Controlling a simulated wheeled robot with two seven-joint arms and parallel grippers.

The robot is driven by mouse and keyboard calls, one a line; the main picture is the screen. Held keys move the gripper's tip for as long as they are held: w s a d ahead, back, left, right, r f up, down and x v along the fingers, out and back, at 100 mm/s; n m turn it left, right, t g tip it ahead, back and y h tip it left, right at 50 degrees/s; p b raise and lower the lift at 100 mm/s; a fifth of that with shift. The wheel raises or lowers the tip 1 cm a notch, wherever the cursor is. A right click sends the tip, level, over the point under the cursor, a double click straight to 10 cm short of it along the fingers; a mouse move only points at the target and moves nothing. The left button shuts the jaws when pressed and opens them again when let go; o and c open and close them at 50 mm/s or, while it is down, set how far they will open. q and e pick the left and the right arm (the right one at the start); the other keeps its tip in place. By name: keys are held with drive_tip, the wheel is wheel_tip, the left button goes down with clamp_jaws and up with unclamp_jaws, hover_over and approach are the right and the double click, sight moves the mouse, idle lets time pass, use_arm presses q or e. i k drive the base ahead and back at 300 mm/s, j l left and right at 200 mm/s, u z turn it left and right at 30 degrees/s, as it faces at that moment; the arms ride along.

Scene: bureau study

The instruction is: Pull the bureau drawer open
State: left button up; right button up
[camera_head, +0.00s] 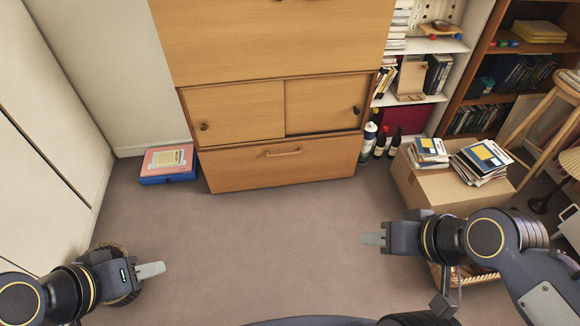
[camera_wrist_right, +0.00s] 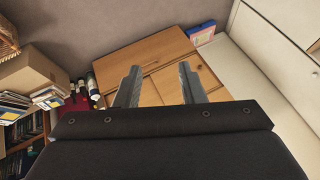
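The wooden bureau (camera_head: 270,40) stands against the back wall. Its bottom drawer (camera_head: 240,170) has one bar handle (camera_head: 283,153) and looks shut, its front flush below two sliding doors with small round knobs. My left gripper (camera_head: 152,270) is at the lower left, over the carpet, well away from the drawer. My right gripper (camera_head: 372,239) is at the right, in front of the bureau and apart from it. In the right wrist view, its two fingers (camera_wrist_right: 160,85) are spread with nothing between them, and the bureau (camera_wrist_right: 150,50) lies beyond. The left fingers show only side-on.
A cardboard box (camera_head: 445,190) with books on top stands right of the bureau, near my right arm. Bottles (camera_head: 380,140) stand beside the bureau's right side. A flat box (camera_head: 168,163) lies at its left. The carpet (camera_head: 260,240) in front of the drawer is clear.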

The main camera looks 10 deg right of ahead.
sight(230, 169)
drive_tip(key=i+j, duration=0.1)
drive_tip(key=i, duration=0.8)
drive_tip(key=i+j, duration=0.1)
drive_tip(key=i, duration=0.85)
drive_tip(key=l+z, duration=0.05)
